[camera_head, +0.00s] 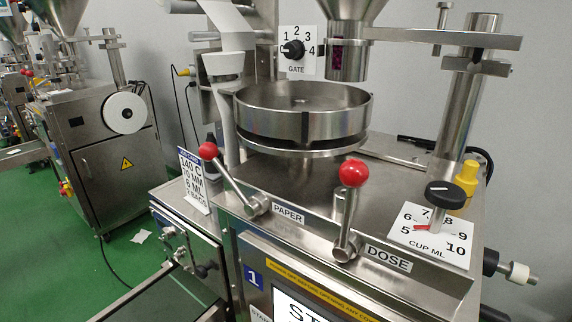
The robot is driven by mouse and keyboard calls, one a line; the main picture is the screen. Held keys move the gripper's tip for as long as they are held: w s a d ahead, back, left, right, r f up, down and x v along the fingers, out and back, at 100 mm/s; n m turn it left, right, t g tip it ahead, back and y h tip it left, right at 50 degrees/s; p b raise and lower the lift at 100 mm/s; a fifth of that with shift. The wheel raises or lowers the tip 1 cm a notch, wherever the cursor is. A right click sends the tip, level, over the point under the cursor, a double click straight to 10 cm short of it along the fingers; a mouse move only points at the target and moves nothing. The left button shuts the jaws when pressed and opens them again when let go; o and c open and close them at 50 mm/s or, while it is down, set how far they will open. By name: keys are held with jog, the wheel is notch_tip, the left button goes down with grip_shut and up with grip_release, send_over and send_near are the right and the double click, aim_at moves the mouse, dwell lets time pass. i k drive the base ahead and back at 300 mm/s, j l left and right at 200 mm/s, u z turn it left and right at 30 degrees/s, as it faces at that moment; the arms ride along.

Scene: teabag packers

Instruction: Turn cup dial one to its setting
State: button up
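The cup dial is a black knob (443,195) with a white mark, standing on a metal post above a white scale plate (456,256) at the right of the machine. The plate reads "CUP ML" with numbers from 5 to 10. A blue label (253,275) with "1" is on the machine front. A settings card (193,181) stands at the left, with temperature, MM and ML lines; its edge digits are hard to read. My gripper is not in view.
Two red-knobbed levers, PAPER (208,151) and DOSE (353,173), rise in front of a round steel pan (302,112). A yellow fitting (465,176) stands close behind the cup dial. A GATE dial (293,49) is at the back. Green floor is open at left.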

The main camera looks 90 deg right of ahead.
aim_at(444, 195)
jog(key=k+j, duration=0.25)
jog(key=k, duration=0.25)
jog(key=k+j+z, duration=0.15)
jog(key=k, duration=0.35)
